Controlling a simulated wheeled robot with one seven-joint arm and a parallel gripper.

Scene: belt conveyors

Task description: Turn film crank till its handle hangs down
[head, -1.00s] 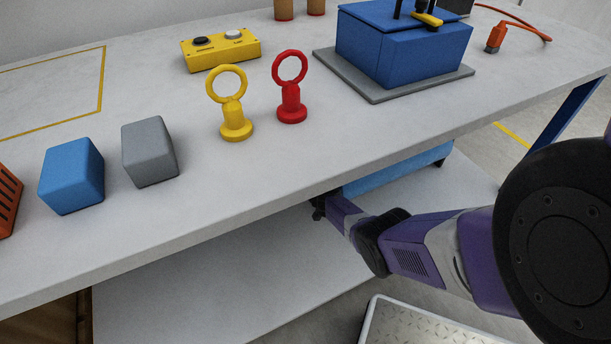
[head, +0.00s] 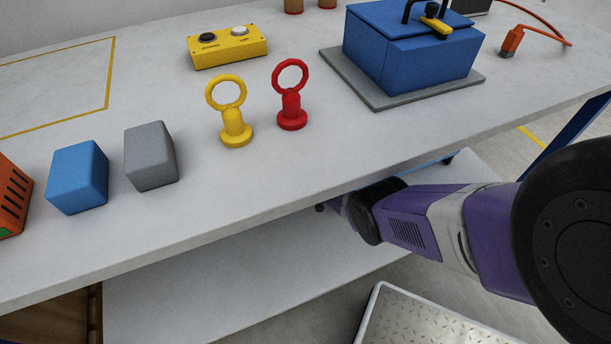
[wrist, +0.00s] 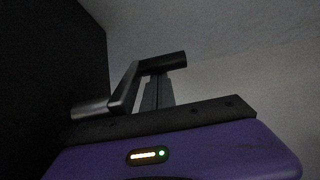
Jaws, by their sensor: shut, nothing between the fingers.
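The film crank (wrist: 124,89) shows in the wrist view. A pale metal shaft comes out of a dark panel at the left, a bent arm rises from it, and a dark cylindrical handle (wrist: 162,63) sticks out to the right at its upper end. My gripper (wrist: 157,80) is shut, with its grey fingers reaching up to the handle. I cannot tell whether they touch it. In the head view, only a small dark bit of my gripper (head: 321,208) shows at the table's front edge. The crank is hidden there.
The worktable (head: 230,185) overhangs my arm, above a lower shelf (head: 240,285). On top stand a yellow ring post (head: 235,128), a red ring post (head: 291,108), a blue box (head: 410,55), a blue block (head: 78,178) and a grey block (head: 150,156). The dark panel (wrist: 50,80) is close on the left.

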